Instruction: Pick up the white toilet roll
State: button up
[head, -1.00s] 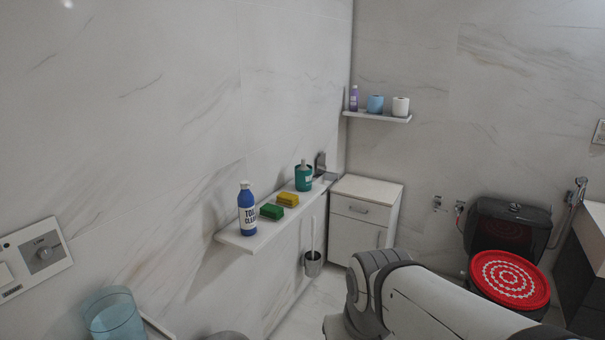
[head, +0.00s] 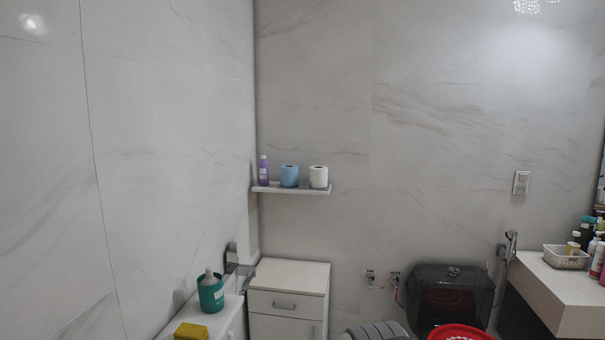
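The white toilet roll (head: 318,177) stands upright at the right end of a small wall shelf (head: 291,188) on the back wall, in the head view. A blue roll (head: 289,176) stands just left of it, with a small gap between them. A purple bottle (head: 264,171) stands at the shelf's left end. Only a grey piece of my arm shows at the bottom edge, well below the shelf. My gripper is out of view.
A white cabinet (head: 288,291) stands below the shelf. A lower left ledge holds a teal container (head: 211,293) and a yellow sponge (head: 191,331). A dark toilet tank (head: 450,292) with a red lid (head: 460,332) and a counter (head: 560,290) with bottles are at right.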

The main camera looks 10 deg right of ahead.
aim_at(319, 175)
jog(key=z, duration=0.45)
jog(key=i, duration=2.9)
jog(key=u, duration=0.35)
